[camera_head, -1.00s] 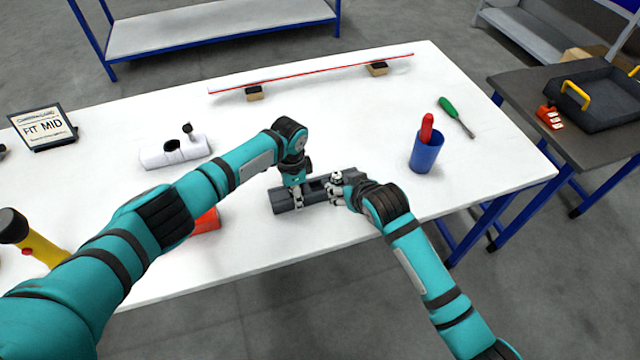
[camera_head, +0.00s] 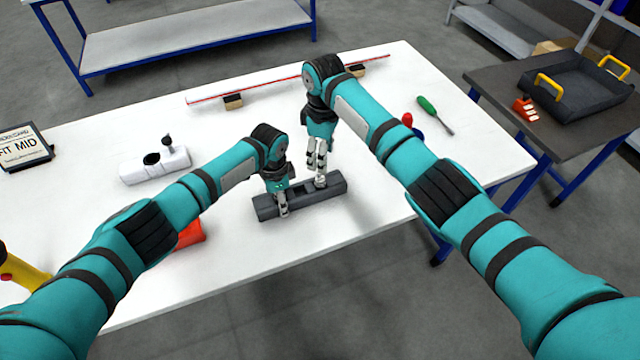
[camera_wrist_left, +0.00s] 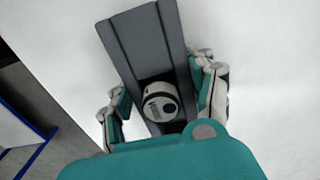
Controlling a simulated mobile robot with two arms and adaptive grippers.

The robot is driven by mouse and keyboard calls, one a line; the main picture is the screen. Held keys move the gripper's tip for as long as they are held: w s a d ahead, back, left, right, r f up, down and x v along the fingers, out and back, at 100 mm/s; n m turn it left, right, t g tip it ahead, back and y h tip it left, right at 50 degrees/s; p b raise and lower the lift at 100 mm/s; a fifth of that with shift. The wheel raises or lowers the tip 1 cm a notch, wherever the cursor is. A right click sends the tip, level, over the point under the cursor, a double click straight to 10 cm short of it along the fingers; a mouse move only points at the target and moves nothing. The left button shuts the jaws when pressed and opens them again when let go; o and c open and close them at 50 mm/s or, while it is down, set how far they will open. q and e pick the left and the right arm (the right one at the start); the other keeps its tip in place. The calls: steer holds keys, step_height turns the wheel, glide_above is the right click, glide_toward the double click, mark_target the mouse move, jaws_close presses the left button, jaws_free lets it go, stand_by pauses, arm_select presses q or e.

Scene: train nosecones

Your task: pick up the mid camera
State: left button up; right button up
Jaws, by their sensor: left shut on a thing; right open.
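A long dark grey block (camera_head: 333,186) with recesses lies on the white table. My left gripper (camera_head: 280,202) is shut on its left part, with a finger on each side. In the left wrist view, a short white cylinder with a dark round face, apparently a camera (camera_wrist_left: 160,103), sits in a recess of the grey block (camera_wrist_left: 146,42) between the fingers of my left gripper (camera_wrist_left: 163,100). In the head view this cylinder is hidden behind the left gripper. My right gripper (camera_head: 318,170) is open, pointing down over the block's right half; whether it touches cannot be told.
A white housing (camera_head: 155,168) with a dark hole and knob stands left. A FIT MID sign (camera_head: 22,148) is at the far left. An orange-red piece (camera_head: 191,234) lies beneath my left arm. A green screwdriver (camera_head: 435,113) lies right. A red-edged bar (camera_head: 290,82) rests along the back.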

glide_above(320, 179)
steer(key=f, duration=0.4)
steer(key=shift+s+d+f, duration=0.1)
steer(key=shift+d, duration=0.2)
steer(key=shift+a+f, duration=0.2)
steer(key=shift+f, duration=1.1)
steer(key=shift+a+f, duration=0.15)
steer(key=shift+f, duration=1.1)
jaws_close()
